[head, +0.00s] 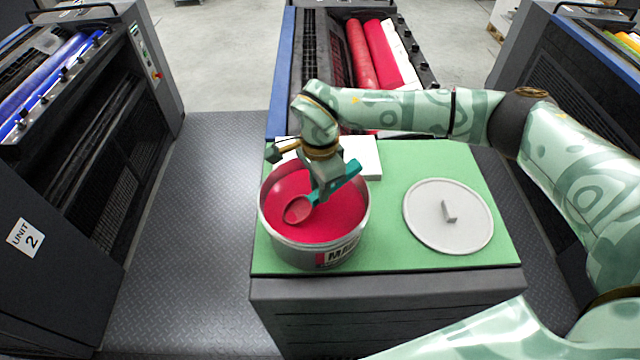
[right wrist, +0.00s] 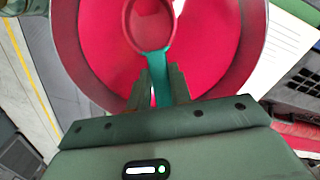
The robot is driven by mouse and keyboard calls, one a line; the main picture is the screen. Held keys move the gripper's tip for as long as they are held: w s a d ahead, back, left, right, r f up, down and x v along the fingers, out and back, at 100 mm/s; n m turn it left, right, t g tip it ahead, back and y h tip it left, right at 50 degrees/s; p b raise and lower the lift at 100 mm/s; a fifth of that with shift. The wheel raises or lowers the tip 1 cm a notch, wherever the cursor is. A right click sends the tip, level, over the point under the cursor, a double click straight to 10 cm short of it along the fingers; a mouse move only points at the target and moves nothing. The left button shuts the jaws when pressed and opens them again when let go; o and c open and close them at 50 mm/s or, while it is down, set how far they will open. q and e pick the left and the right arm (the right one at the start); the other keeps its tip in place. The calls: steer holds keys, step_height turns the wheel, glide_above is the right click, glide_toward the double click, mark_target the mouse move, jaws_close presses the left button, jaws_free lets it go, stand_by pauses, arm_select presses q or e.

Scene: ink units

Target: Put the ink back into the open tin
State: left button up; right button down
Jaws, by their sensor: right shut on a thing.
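An open round metal tin (head: 316,246) of magenta-red ink (head: 335,212) stands on the green mat at its left side. My right gripper (head: 330,183) is over the tin, shut on the teal handle of a scoop (head: 345,178). The scoop's round bowl (head: 298,209) is red and is held over the ink, inside the tin's outline; I cannot tell whether it touches the ink. In the right wrist view the scoop (right wrist: 150,25) points away between the fingers (right wrist: 158,88), with the tin's rim (right wrist: 248,50) around it. My left gripper does not show.
A round grey lid (head: 430,226) with a small handle lies flat on the green mat (head: 390,258), right of the tin. A white sheet or pad (head: 364,157) lies behind the tin. An ink unit with red rollers (head: 372,55) stands beyond. Units stand at both sides.

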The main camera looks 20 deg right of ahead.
steer(key=shift+r, duration=0.1)
step_height(320, 180, up, 11)
steer(key=p, duration=0.8)
steer(key=shift+r, duration=0.15)
